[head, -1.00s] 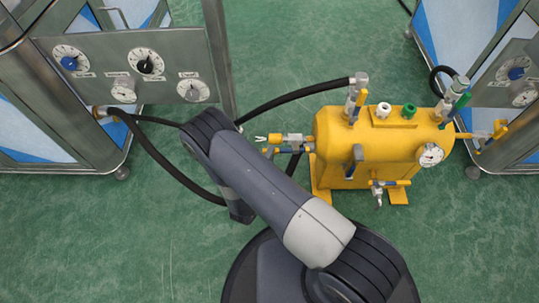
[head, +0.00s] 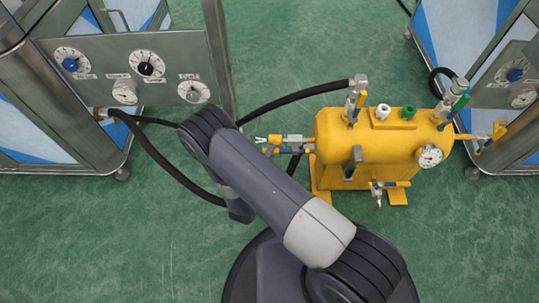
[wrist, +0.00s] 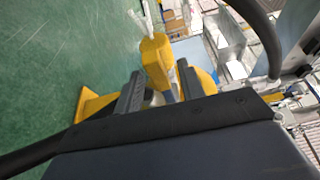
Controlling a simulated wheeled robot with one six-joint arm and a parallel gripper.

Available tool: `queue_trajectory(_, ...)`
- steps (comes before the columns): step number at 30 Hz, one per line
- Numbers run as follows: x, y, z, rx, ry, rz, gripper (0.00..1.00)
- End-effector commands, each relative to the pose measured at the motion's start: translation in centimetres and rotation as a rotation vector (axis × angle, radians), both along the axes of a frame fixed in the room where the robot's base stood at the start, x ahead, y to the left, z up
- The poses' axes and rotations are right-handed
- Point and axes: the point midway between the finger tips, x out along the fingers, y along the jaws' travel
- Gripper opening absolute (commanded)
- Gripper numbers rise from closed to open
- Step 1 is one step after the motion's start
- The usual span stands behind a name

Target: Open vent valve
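The yellow tank (head: 375,135) carries several valves with yellow levers. No readable label shows which one is the vent valve. The valve on its left end (head: 285,142) has a yellow lever and a hose side, close to my arm. In the wrist view a yellow valve lever (wrist: 155,56) stands just beyond and between the fingertips of my gripper (wrist: 162,84). The two dark fingers are apart, with a gap between them; contact with the lever cannot be made out.
A steel panel with dials (head: 145,67) stands at the left, and another cabinet (head: 510,80) at the right. A black hose (head: 290,98) runs from the panel side to the tank top. Green floor (head: 90,230) is open at the lower left.

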Motion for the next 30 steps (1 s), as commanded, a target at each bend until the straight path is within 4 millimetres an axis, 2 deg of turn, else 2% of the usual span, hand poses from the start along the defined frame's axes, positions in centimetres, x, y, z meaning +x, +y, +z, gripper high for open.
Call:
queue_trajectory(7, -0.1, 0.1, 0.0, -0.001, 0.0, 0.001, 0.37)
queue_trajectory(11, -0.9, 0.5, 0.0, -0.001, 0.002, 0.003, 0.37)
queue_trajectory(24, -7.2, 3.4, 0.2, -0.002, 0.001, 0.006, 0.37)
queue_trajectory(30, -9.1, 4.2, 0.1, -0.001, 0.001, 0.003, 0.37)
